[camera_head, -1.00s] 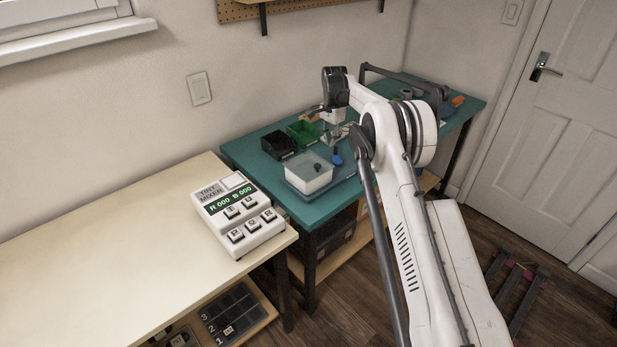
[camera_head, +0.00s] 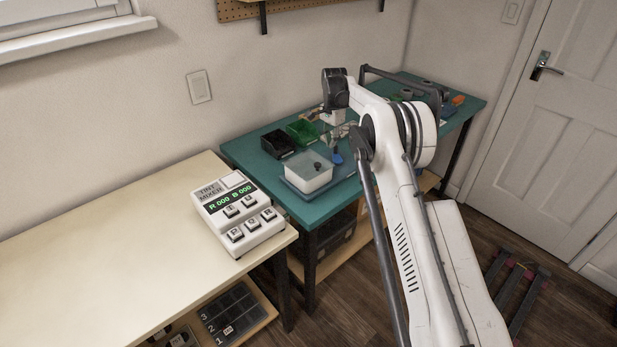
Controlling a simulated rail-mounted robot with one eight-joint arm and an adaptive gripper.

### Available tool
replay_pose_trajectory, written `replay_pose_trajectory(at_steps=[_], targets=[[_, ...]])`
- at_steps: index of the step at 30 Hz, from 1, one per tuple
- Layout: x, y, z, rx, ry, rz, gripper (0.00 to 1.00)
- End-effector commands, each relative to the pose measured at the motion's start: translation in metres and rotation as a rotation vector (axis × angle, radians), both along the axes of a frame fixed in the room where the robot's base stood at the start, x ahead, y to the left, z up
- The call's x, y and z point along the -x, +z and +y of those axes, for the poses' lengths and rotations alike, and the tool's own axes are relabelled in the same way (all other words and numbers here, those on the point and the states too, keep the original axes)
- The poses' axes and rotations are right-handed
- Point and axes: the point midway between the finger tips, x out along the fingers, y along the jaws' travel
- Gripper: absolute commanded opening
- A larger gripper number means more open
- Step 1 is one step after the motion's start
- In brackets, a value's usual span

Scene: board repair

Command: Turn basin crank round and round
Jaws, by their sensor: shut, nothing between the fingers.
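The white basin (camera_head: 306,174) sits on a blue-grey tray (camera_head: 300,189) at the front of the green table. A small dark knob (camera_head: 317,167) shows at the basin's right side. I cannot make out the rest of the crank. My gripper (camera_head: 338,146) points down behind and to the right of the basin, beside a small blue thing (camera_head: 337,158). It is shut and empty. Its fingertips are small and partly merge with the things behind, so I cannot tell whether they touch anything.
A black bin (camera_head: 277,144) and a green bin (camera_head: 301,131) stand behind the basin on the green table (camera_head: 250,152). A tint mixer box (camera_head: 238,214) stands on the pale bench (camera_head: 100,235) at left. My arm hides part of the table's right side.

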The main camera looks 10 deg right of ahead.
Motion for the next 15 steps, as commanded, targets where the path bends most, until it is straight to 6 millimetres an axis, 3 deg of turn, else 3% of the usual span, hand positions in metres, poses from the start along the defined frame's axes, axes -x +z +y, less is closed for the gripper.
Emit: replay_pose_trajectory(at_steps=[15], targets=[[0.0, -0.024, 0.0, 0.0, 0.0, 0.0, 0.0]])
